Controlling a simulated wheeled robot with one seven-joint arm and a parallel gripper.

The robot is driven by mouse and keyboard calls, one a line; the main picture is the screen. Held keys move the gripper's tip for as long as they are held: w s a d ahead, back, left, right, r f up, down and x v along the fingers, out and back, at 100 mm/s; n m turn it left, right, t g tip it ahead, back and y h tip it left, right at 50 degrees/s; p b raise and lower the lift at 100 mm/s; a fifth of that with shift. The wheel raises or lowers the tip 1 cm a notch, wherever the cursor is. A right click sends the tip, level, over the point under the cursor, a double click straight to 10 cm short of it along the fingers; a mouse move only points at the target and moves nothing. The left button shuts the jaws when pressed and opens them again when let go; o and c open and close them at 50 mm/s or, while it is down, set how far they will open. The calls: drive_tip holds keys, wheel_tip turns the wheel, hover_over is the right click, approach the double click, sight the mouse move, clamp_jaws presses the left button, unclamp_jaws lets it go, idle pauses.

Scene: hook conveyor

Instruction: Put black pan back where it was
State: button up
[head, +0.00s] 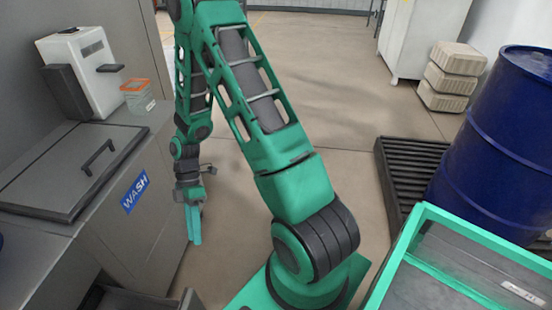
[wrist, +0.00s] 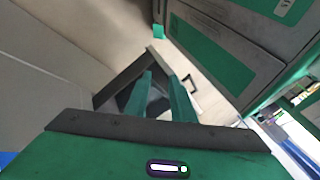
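I cannot make out a black pan in either view. My gripper (head: 194,240) hangs pointing down in front of the grey wash cabinet in the head view, with its fingers seen side-on. In the wrist view my gripper (wrist: 161,75) shows two teal fingers set apart with nothing held between them. Beyond the fingertips is a dark open-topped bin (wrist: 118,88), low down and partly hidden by the fingers.
The wash cabinet (head: 150,225) with a handled lid (head: 75,170) stands left, a white dispenser (head: 85,70) and glass container (head: 140,95) behind it. A blue barrel (head: 500,140), black pallet (head: 405,175) and teal-framed case (head: 430,260) stand right. Floor behind the arm is clear.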

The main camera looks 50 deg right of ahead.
drive_tip(key=s+d+r+m+t+h, duration=0.1)
drive_tip(key=s+d+r+m+h, duration=0.1)
drive_tip(key=d+r+m, duration=0.5)
drive_tip(key=s+d+r+m+t+h, duration=0.1)
drive_tip(key=s+d+r+m+t, duration=0.3)
drive_tip(key=r, duration=0.6)
drive_tip(key=s+d+r+m+h, duration=0.1)
drive_tip(key=s+d+r+m, duration=0.5)
drive_tip(key=s+r+m, duration=0.4)
drive_tip(key=s+m, duration=0.1)
drive_tip(key=s, duration=0.1)
drive_tip(key=shift+s+d+r+h, duration=0.15)
drive_tip(key=shift+s+d+h, duration=0.15)
